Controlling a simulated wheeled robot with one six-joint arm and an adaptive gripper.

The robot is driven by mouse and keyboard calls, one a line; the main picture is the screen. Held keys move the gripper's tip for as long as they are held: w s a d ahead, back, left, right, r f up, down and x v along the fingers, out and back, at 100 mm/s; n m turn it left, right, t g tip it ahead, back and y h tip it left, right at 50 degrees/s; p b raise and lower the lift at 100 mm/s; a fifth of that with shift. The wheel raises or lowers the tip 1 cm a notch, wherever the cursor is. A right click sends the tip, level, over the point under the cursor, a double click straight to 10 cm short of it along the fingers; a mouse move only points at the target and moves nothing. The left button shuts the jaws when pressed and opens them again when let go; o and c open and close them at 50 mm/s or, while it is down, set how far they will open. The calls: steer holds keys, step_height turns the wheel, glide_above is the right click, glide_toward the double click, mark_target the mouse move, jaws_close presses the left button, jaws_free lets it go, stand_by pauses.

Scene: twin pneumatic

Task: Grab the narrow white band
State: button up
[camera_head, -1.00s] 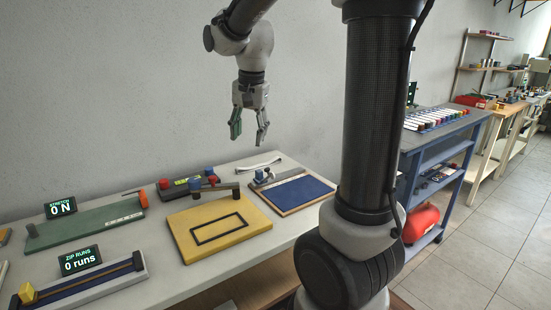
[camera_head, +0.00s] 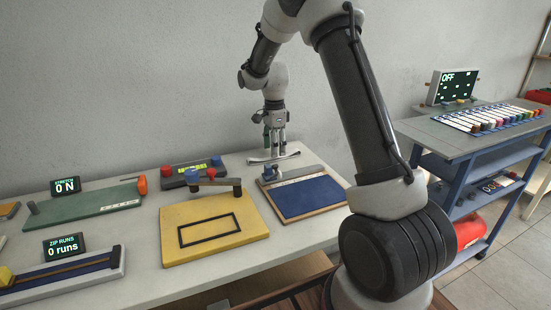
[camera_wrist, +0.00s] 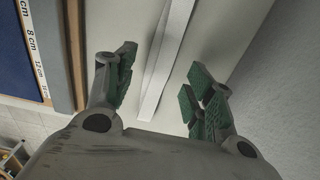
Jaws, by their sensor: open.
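The narrow white band (camera_head: 262,159) lies on the white table near the wall, behind the blue board. In the wrist view the white band (camera_wrist: 163,65) runs lengthwise between the fingers, with a slight split or fold along it. My gripper (camera_head: 275,150) is open above the band, with its fingers pointing down. In the wrist view the green-padded fingers of my gripper (camera_wrist: 158,88) stand on either side of the band, apart from it. The band's near end shows between the fingertips. I cannot tell the exact height of the fingertips over the table.
The blue board with a wooden frame (camera_head: 307,197) and its ruler edge (camera_wrist: 38,62) lie beside the band. A yellow board (camera_head: 173,220) and a box with red and blue knobs (camera_head: 180,178) stand to the left. The wall (camera_wrist: 270,80) is close on the other side.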

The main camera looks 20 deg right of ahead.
steer(key=shift+f, duration=1.35)
steer(key=c, duration=1.1)
steer(key=shift+o, duration=0.2)
steer(key=shift+r, duration=0.1)
